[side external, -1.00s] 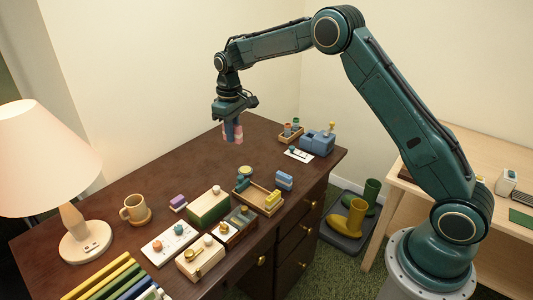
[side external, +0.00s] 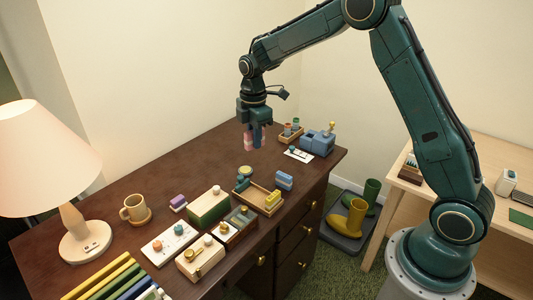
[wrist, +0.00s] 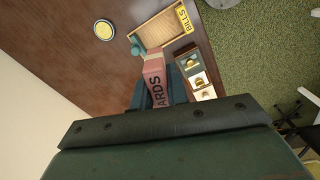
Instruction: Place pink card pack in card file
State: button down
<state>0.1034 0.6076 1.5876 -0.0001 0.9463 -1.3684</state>
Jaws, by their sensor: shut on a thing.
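The pink card pack (side external: 248,141) is between the fingers of my gripper (side external: 256,138), over the far part of the dark desk. In the wrist view the pack (wrist: 154,75) shows pink with dark letters reading "ARDS", between bluish fingers (wrist: 160,90). My gripper is shut on it, with its lower end close to the desk top; I cannot tell whether it touches. A brown box with divided compartments (side external: 240,228) stands nearer the front of the desk; I cannot tell for sure whether it is the card file.
A wooden tray with a yellow "BILLS" block (wrist: 183,18) lies on the desk. A small wooden rack (side external: 291,136) and a blue-grey holder (side external: 318,143) stand right of my gripper. A mug (side external: 135,208) and lamp (side external: 70,215) are at left. Desk left of the pack is bare.

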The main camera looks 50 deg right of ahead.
jog(key=shift+s+d+n, duration=0.15)
jog(key=shift+s+n, duration=1)
jog(key=shift+n, duration=0.55)
jog(key=shift+f, duration=0.1)
send_over(262, 201)
notch_tip(262, 201, down, 16)
jog(key=shift+r, duration=0.15)
jog(key=shift+f, duration=2.15)
jog(key=shift+f, duration=0.15)
jog(key=c, duration=1.6)
grip_release()
jog(key=shift+c, duration=0.2)
jog(key=shift+r, duration=0.2)
